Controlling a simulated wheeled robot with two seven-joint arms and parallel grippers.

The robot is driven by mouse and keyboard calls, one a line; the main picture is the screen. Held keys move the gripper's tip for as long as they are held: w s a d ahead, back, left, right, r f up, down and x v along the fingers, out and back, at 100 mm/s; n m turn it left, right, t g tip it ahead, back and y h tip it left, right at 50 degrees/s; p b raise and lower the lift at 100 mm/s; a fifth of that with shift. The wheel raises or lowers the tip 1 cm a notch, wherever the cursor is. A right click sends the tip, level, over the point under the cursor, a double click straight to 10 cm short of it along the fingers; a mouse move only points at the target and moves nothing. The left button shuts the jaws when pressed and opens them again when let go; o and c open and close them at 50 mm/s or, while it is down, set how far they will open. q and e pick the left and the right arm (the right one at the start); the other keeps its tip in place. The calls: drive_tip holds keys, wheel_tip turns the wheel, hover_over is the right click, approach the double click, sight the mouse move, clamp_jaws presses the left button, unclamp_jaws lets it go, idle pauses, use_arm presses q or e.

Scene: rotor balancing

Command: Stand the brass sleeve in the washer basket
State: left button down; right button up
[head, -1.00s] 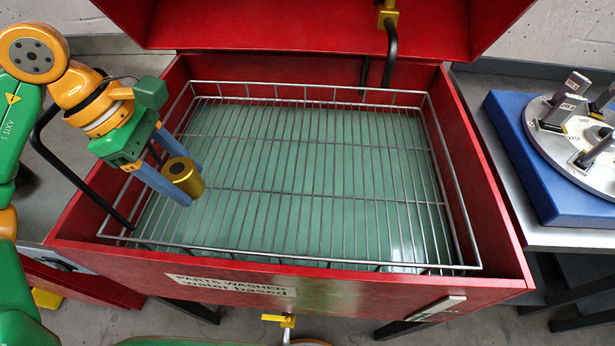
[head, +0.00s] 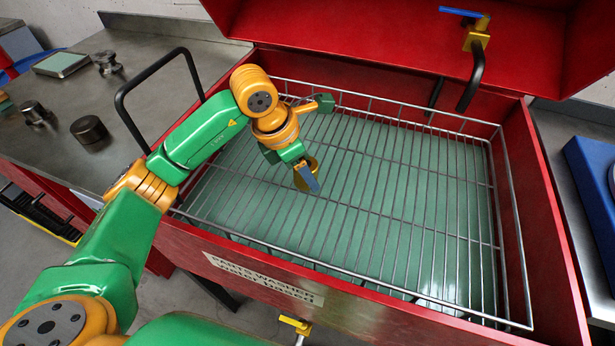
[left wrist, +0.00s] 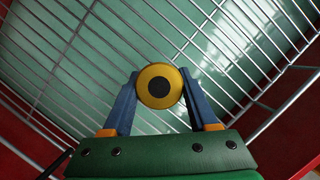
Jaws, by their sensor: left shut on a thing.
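My left gripper (head: 308,177) is shut on the brass sleeve (head: 301,182) over the left part of the washer basket. In the left wrist view the sleeve (left wrist: 159,86) shows end-on, a yellow ring with a dark centre, between the two blue fingers (left wrist: 160,97). The washer basket (head: 410,131) is a wire grid inside the red parts washer, with pale green showing under it. The gripper hides part of the sleeve in the head view, and I cannot tell whether its lower end touches the wires. My right gripper is not in view.
The red washer wall (head: 553,230) surrounds the basket, and its raised red lid (head: 370,45) stands behind. A black bent handle (head: 127,100) rises at the left. A grey bench (head: 140,60) with dark metal parts lies left. The basket is otherwise empty.

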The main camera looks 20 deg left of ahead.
use_arm(q)
drive_tip(key=f, duration=0.3)
drive_tip(key=shift+d+p, duration=0.2)
drive_tip(key=shift+p, duration=0.2)
drive_tip(key=shift+w+f, duration=0.1)
drive_tip(key=shift+f, duration=0.25)
drive_tip(key=shift+c, duration=0.9)
unclamp_jaws()
drive_tip(key=shift+r, duration=0.35)
drive_tip(key=v, duration=1.1)
drive_tip(key=shift+a+r, duration=0.25)
drive_tip(key=shift+r, duration=0.1)
